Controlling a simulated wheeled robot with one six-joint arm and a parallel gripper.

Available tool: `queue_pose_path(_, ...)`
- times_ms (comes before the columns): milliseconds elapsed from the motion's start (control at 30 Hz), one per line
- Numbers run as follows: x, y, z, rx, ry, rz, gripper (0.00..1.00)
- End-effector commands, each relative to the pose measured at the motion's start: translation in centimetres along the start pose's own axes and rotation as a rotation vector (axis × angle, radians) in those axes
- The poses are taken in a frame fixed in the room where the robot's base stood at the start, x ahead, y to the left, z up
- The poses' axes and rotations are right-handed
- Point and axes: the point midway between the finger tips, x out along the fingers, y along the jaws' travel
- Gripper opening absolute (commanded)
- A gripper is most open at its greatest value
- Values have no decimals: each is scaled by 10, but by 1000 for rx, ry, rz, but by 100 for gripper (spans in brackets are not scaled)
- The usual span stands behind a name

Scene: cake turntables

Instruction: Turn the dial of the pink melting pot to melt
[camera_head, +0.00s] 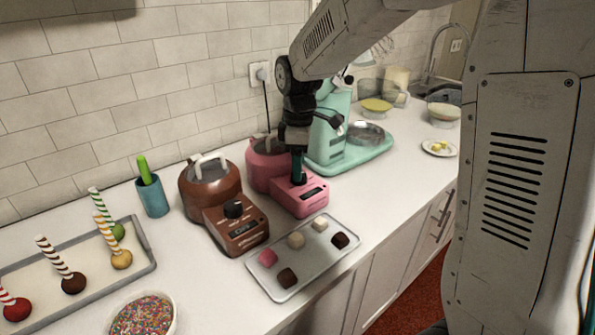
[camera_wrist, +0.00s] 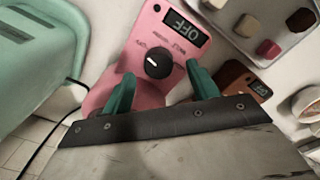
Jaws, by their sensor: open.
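The pink melting pot (camera_head: 268,160) stands on the white counter, with its control box (camera_head: 309,201) facing the front. In the wrist view the pink control box (camera_wrist: 152,38) shows a black dial (camera_wrist: 158,65) with a white mark, and its display reads OFF. My gripper (camera_head: 297,180) is over the control box and hides the dial in the head view. In the wrist view my gripper (camera_wrist: 162,88) is open, with one green finger on each side of the dial. I cannot tell whether the fingers touch it.
A brown melting pot (camera_head: 208,190) stands to the left. A tray (camera_head: 262,284) of chocolates lies in front. A mint-green mixer (camera_head: 330,135) stands close on the right. A blue cup (camera_head: 153,198), a cake-pop tray (camera_head: 146,247) and a sprinkle bowl (camera_head: 172,305) are further left.

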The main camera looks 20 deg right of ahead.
Motion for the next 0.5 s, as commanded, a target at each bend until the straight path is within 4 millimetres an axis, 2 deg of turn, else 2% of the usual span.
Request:
queue_pose_path(100, 16, 0, 1, 2, -1, -1, 59)
queue_pose_path(200, 24, 0, 1, 3, -1, -1, 59)
queue_pose_path(500, 27, 1, 2, 5, 1, 1, 59)
